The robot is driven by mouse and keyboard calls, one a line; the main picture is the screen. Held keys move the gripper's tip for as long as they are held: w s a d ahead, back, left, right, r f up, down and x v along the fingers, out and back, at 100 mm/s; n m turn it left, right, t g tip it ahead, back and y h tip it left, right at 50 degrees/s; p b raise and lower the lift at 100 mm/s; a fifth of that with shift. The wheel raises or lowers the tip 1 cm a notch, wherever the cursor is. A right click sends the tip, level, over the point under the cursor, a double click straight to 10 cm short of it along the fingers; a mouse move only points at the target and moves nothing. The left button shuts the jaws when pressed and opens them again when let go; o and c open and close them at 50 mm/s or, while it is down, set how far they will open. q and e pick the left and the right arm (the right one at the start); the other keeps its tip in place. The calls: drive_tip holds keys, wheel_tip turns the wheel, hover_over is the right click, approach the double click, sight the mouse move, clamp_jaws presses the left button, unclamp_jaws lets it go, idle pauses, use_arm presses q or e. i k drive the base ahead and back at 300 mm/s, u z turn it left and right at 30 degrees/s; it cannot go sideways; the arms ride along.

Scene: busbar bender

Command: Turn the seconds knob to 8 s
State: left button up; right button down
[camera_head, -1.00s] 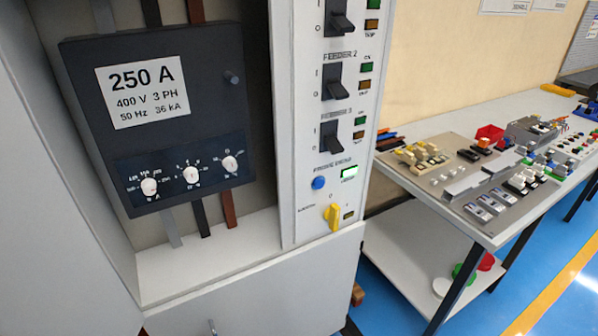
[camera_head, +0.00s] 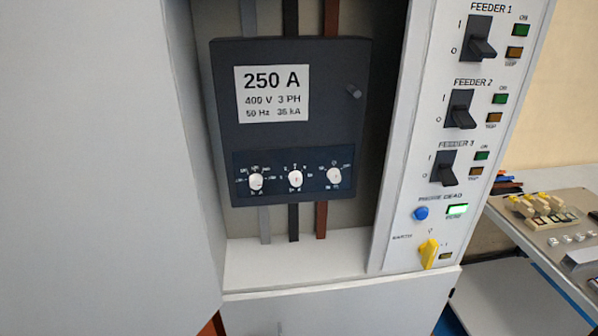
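A dark breaker unit (camera_head: 330,120) with a white "250 A" label hangs inside the open grey cabinet. Its lower dial panel carries three white knobs in a row: the left knob (camera_head: 256,181), the middle knob (camera_head: 295,179) and the right knob (camera_head: 334,176). Each has small white scale marks around it. The lettering is too small for me to tell surely which one is the seconds knob or to read its setting. Neither of my grippers is in view, and nothing touches the knobs.
Right of the breaker, a white panel (camera_head: 415,180) holds black feeder switches (camera_head: 462,110), a blue button (camera_head: 421,213) and a yellow handle (camera_head: 429,253). A large grey cabinet surface (camera_head: 95,150) fills the left. A workbench with parts (camera_head: 545,220) stands at right.

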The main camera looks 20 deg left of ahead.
sight(295, 178)
drive_tip(key=z, duration=0.45)
drive_tip(key=i, duration=0.45)
drive_tip(key=u, duration=1.4)
